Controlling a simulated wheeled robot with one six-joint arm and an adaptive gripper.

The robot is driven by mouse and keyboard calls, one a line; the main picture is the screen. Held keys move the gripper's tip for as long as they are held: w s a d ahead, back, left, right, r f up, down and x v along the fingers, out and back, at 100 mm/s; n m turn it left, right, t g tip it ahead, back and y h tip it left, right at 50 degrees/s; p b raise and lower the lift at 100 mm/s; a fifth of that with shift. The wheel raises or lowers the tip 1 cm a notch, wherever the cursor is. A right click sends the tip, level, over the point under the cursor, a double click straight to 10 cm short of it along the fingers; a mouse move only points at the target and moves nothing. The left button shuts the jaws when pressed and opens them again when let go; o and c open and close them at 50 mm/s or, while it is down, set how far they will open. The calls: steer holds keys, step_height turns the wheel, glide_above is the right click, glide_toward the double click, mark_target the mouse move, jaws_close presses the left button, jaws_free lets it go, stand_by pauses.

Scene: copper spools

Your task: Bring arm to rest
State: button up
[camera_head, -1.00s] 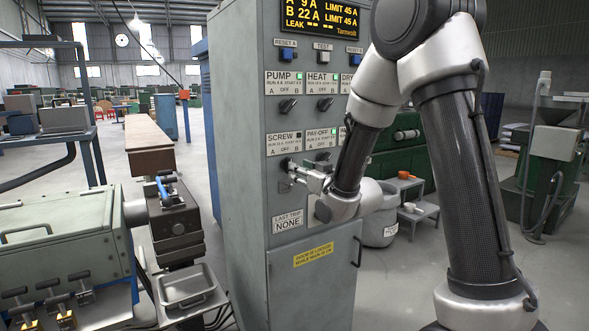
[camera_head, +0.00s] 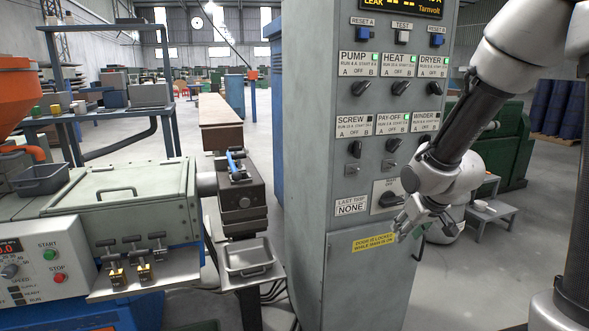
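My gripper (camera_head: 405,222) is in front of the grey control cabinet (camera_head: 305,200), low and to the right of the large black rotary switch (camera_head: 389,199). Its fingers point down and left, with nothing visible held in them. They are small and partly overlapped, so I cannot tell whether they are open or shut. I cannot tell whether they touch the cabinet. My arm is bent, coming in from the upper right. The pump, heat, dryer and pay-off lamps glow green; the screw lamp (camera_head: 370,118) looks dark.
A machine with a grey lidded box (camera_head: 120,200) and start and stop buttons stands at left. A metal tray (camera_head: 248,262) sits between it and the cabinet. A yellow label (camera_head: 373,242) marks the cabinet door. Grey steps (camera_head: 490,215) and green machinery (camera_head: 505,140) stand behind my arm.

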steer(key=s+d+r+m+g, duration=0.1)
steer(key=s+d+r, duration=0.2)
steer(key=s+r, duration=0.4)
steer(key=s+d+r+m, duration=0.1)
steer(key=s+d+r, duration=0.2)
steer(key=s+r, duration=0.5)
steer(key=s, duration=0.8)
steer(key=shift+s+r+g+h, duration=0.2)
steer(key=shift+g+h, duration=0.2)
steer(key=shift+a, duration=0.15)
